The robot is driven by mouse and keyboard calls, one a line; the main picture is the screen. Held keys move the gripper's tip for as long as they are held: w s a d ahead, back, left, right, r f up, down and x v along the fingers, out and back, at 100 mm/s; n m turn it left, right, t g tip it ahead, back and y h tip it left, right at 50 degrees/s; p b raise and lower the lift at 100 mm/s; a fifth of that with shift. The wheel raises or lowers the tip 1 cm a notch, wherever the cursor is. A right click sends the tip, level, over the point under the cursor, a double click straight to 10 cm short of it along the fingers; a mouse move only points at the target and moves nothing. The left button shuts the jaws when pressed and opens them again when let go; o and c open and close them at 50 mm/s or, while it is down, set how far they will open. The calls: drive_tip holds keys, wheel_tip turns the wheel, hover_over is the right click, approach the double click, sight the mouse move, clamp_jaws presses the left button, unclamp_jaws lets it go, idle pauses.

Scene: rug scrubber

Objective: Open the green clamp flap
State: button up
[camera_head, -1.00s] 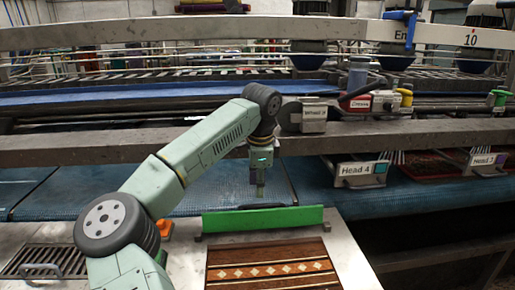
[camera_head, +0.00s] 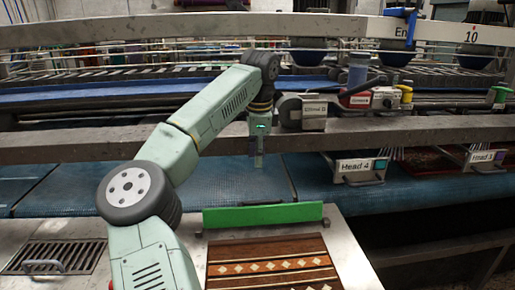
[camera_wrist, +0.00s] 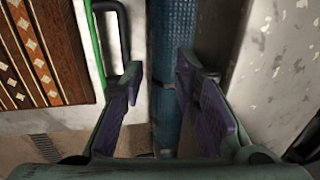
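The green clamp flap (camera_head: 262,216) is a long bar along the back edge of the metal plate, behind a patterned rug. A dark handle (camera_head: 262,203) shows along its top. In the wrist view the flap is a thin green strip (camera_wrist: 96,50) left of my gripper, and the black looped handle (camera_wrist: 124,38) is beside it, near the left finger. My gripper (camera_head: 258,164) is above and behind the flap, pointing down. In the wrist view my gripper (camera_wrist: 163,100) has its purple-padded fingers apart, with nothing held between them.
The brown patterned rug (camera_head: 268,262) lies in front of the flap. A blue conveyor belt (camera_head: 215,180) runs behind it. A grey beam (camera_head: 85,150) crosses behind my arm. A floor-like grate (camera_head: 60,256) with a handle is at left. Head 4 (camera_head: 358,168) is at right.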

drive_tip(key=shift+w+r, duration=0.3)
drive_tip(key=shift+r, duration=0.5)
